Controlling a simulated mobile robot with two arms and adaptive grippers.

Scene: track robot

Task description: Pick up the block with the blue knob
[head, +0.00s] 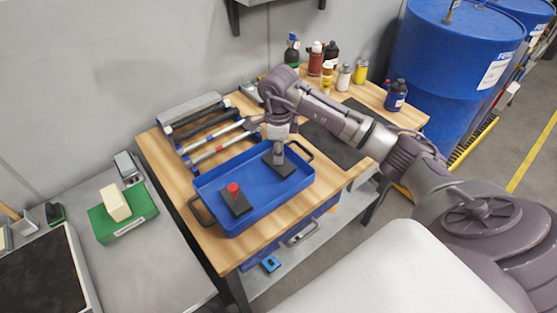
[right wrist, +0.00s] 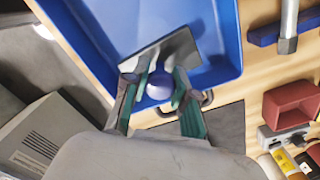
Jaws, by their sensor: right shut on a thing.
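A dark flat block with the blue knob (head: 284,169) is at the right end of the blue tray (head: 211,181). My right gripper (head: 279,154) points down over it and hides the knob in the head view. In the right wrist view, the fingers of my right gripper (right wrist: 160,92) are on both sides of the blue-purple knob (right wrist: 159,84), shut on it. The dark block (right wrist: 183,46) shows just beyond the fingers. I cannot tell whether the block touches the tray floor. My left gripper is not in view.
Another dark block with a red knob (head: 235,201) is in the tray's left part. Hammers (head: 215,149) lie behind the tray. Several bottles (head: 328,68) stand at the back of the wooden table. A green box (head: 120,217) sits on the grey bench at left. Blue drums (head: 445,75) stand at right.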

